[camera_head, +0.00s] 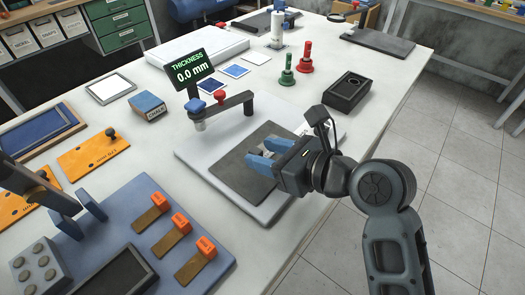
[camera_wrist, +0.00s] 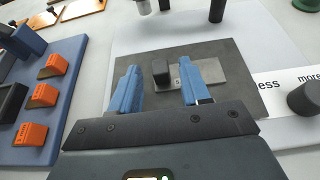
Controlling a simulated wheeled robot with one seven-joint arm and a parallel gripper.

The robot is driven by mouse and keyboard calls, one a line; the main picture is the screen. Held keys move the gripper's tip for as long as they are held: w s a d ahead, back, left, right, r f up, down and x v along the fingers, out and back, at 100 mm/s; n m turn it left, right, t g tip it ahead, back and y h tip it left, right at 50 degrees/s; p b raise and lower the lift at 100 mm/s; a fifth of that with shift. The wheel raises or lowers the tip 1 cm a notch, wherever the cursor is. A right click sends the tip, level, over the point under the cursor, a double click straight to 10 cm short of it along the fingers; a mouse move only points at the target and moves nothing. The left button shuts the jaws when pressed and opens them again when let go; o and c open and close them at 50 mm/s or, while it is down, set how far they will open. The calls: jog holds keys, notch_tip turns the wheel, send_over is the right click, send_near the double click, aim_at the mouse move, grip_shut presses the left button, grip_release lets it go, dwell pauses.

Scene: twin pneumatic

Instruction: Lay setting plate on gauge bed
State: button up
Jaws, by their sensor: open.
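The setting plate (camera_wrist: 212,73) is a small grey metal plate with a black block-like knob (camera_wrist: 160,72). In the wrist view it lies on the dark grey pad (camera_wrist: 130,62) of the gauge bed, which has a pale base (camera_head: 197,162). My gripper (camera_wrist: 158,68) is open, its blue fingers on either side of the knob with gaps visible. The right finger covers part of the plate. In the head view my gripper (camera_head: 268,156) is low over the pad's right part and mostly hides the plate. Whether plate and pad touch everywhere is unclear.
The gauge arm (camera_head: 235,103) and display (camera_head: 188,71), reading 0.0 mm, stand behind the pad. A blue board (camera_head: 125,208) with orange-tagged pieces is at left. A black box (camera_head: 347,92) and green and red handles (camera_head: 305,66) stand behind. The table edge is close at right.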

jog(key=v, duration=1)
jog(key=shift+d+r, duration=0.2)
jog(key=shift+d, duration=0.05)
jog(key=shift+s, duration=0.15)
dwell(0.7)
